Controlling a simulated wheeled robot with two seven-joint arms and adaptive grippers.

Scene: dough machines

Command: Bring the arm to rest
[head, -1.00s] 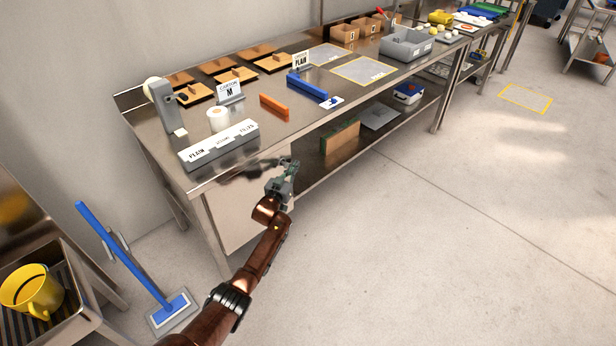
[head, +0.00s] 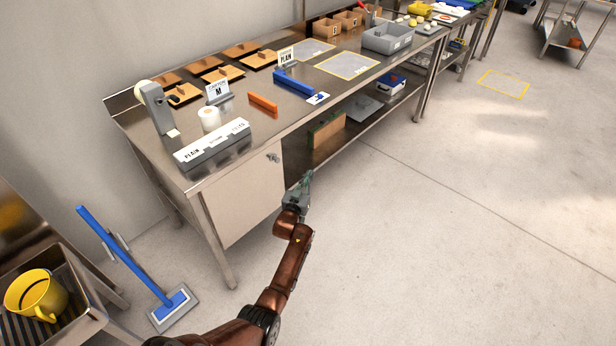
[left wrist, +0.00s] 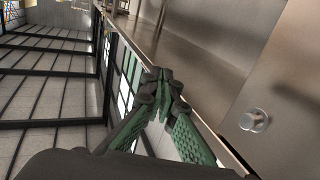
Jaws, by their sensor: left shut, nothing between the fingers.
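My left arm comes up from the bottom of the head view. Its gripper (head: 304,182) is in front of the steel workbench (head: 240,200), lower than the bench top and beside the cabinet's right edge. The left wrist view shows its green-padded fingers (left wrist: 163,88) meeting at the tips, shut with nothing between them. Nothing hangs from the gripper. The cabinet's round knob (left wrist: 254,120) is to the right of the fingers in that view. My right gripper is in neither view.
The bench top holds a labelled grey rack (head: 212,145), a tape dispenser (head: 157,108), an orange bar (head: 263,102) and a grey bin (head: 388,38). A blue-handled floor tool (head: 125,255) and a yellow pot (head: 36,294) are at left. Floor (head: 450,220) on the right is clear.

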